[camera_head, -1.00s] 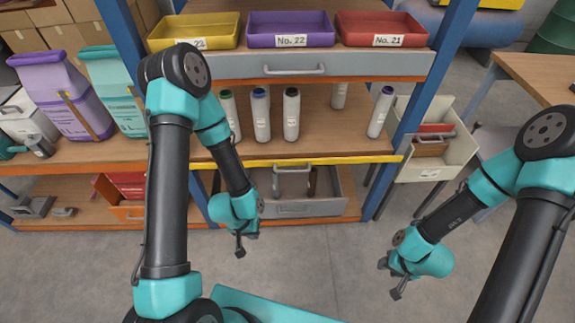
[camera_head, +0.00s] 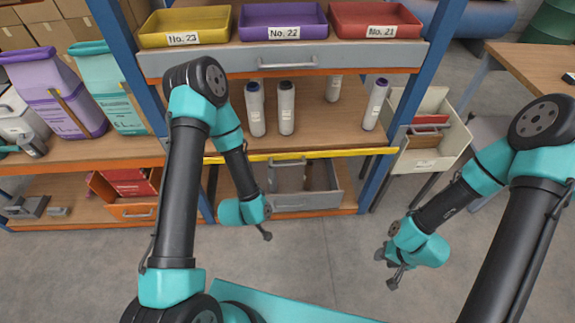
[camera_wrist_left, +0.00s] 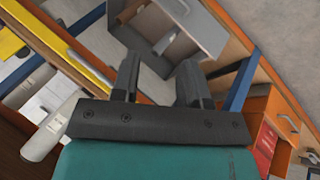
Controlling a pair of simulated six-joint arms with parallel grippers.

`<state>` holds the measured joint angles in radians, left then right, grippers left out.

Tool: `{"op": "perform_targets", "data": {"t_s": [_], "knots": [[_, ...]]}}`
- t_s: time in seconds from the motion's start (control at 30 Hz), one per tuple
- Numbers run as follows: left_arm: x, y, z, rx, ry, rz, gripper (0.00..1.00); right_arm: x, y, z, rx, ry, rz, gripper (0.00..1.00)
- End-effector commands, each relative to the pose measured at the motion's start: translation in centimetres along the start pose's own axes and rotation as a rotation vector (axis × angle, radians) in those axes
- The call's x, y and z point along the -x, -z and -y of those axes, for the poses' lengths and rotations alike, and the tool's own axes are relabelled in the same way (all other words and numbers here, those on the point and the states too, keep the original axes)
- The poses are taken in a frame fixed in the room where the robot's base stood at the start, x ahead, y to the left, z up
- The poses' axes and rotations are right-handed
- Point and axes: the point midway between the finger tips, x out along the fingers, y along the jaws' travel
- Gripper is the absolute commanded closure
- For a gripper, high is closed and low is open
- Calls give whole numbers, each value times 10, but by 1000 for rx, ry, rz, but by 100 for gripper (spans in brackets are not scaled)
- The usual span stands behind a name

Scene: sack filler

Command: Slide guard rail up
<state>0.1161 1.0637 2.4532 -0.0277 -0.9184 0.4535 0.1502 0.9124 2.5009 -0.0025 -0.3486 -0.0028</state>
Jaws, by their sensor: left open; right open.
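The guard rail (camera_head: 330,153) is a yellow bar along the front edge of the middle shelf. My left arm hides part of it. It also shows at the upper left of the left wrist view (camera_wrist_left: 70,52). My left gripper (camera_head: 264,231) is below and in front of the rail, apart from it. In the left wrist view its two fingers (camera_wrist_left: 160,82) are spread with nothing between them. My right gripper (camera_head: 390,272) is open and empty over the floor at the right, well away from the rail.
Several bottles (camera_head: 286,108) stand on the middle shelf (camera_head: 325,135) behind the rail. A grey drawer bin (camera_head: 312,200) sits below it. A blue post (camera_head: 385,170) bounds the shelf on the right. A white bin (camera_head: 430,150) is beyond. The floor in front is clear.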

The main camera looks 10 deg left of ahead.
Motion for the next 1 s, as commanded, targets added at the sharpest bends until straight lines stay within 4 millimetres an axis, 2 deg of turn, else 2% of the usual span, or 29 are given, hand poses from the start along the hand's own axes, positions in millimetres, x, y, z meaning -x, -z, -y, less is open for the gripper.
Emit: {"op": "perform_targets", "data": {"t_s": [0.1,0.27,0.6,0.77,1.0], "knots": [[-13,9,-11,126,-81,-114,59,0,0,0,0,0,0,57],[-23,21,-27,304,-223,-255,59,0,0,0,0,0,0,57],[-21,36,-53,645,-593,-449,59,0,0,0,0,0,0,57],[-16,38,-57,715,-685,-474,59,0,0,0,0,0,0,57],[-15,38,-58,723,-697,-478,59,0,0,0,0,0,0,57]]}}
